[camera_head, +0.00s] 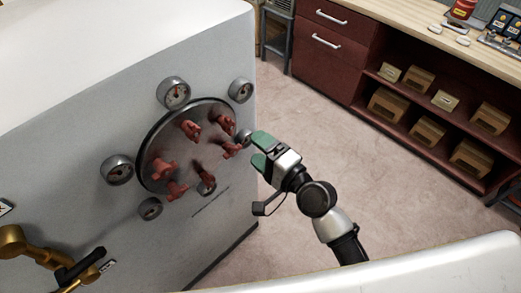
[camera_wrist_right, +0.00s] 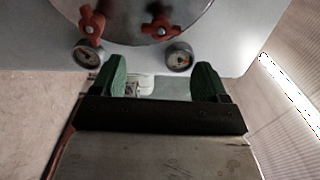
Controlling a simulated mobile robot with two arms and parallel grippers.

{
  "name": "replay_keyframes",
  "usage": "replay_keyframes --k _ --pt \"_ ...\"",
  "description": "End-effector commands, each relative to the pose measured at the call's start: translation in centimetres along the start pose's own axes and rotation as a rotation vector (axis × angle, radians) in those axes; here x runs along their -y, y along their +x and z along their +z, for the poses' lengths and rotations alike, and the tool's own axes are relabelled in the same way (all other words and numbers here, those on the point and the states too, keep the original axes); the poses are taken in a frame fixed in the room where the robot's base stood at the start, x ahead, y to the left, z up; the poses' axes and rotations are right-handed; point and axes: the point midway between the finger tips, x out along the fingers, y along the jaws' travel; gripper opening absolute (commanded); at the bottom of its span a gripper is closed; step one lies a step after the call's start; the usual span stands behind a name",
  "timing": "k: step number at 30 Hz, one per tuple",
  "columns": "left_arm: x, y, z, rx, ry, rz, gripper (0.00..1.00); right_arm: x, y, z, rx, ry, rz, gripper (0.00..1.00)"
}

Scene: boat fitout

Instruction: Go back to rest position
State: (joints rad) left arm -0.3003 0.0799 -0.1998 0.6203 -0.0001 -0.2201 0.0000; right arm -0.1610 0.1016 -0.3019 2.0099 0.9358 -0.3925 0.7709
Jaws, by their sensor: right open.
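My right gripper (camera_head: 261,151), with green fingertips, is open and empty in the head view. It is in the air to the right of a round grey panel (camera_head: 150,150) with several red valve handles on a white cabinet. In the right wrist view the green fingers (camera_wrist_right: 158,82) are spread apart with nothing between them. Two red handles, one on the left (camera_wrist_right: 92,22) and one on the right (camera_wrist_right: 162,28), show beyond the fingertips, apart from them. My left gripper is not in view.
Several gauges, one at the top (camera_head: 174,92), surround the panel on the white cabinet (camera_head: 90,110). A golden fixture with a black handle (camera_head: 80,266) is at lower left. A red-brown shelf unit (camera_head: 360,85) with boxes stands at right. Carpet floor (camera_head: 300,120) lies clear between.

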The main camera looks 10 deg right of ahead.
Motion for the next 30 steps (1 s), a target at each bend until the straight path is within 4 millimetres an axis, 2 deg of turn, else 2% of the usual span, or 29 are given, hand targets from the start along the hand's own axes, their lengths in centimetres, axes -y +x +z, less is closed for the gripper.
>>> replay_keyframes --k 13,15,17,20,23,24,26,27,29,30 --pt "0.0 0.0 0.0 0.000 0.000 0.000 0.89 -0.1 0.0 0.0 -0.001 -0.001 0.001 0.74" --pt "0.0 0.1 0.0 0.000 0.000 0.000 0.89 -0.8 0.1 -0.2 -0.006 -0.009 0.017 0.74" --pt "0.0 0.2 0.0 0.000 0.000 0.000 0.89 -2.5 0.1 -0.5 -0.017 -0.031 0.051 0.74" --pt "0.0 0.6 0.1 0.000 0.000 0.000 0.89 -7.6 -0.2 -1.5 -0.046 -0.101 0.157 0.74" --pt "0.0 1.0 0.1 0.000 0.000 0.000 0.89 -14.8 -1.4 -2.5 -0.067 -0.210 0.311 0.74" --pt "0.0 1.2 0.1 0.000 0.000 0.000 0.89 -17.8 -2.2 -2.8 -0.068 -0.258 0.378 0.74" --pt "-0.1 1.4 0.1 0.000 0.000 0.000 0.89 -22.2 -3.7 -3.2 -0.060 -0.330 0.478 0.74" --pt "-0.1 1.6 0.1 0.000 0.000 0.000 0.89 -25.1 -4.9 -3.3 -0.050 -0.377 0.544 0.74" --pt "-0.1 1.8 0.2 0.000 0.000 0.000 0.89 -29.2 -7.0 -3.4 -0.025 -0.449 0.641 0.74" --pt "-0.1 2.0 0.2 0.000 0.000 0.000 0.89 -31.8 -8.6 -3.3 -0.002 -0.495 0.706 0.74"
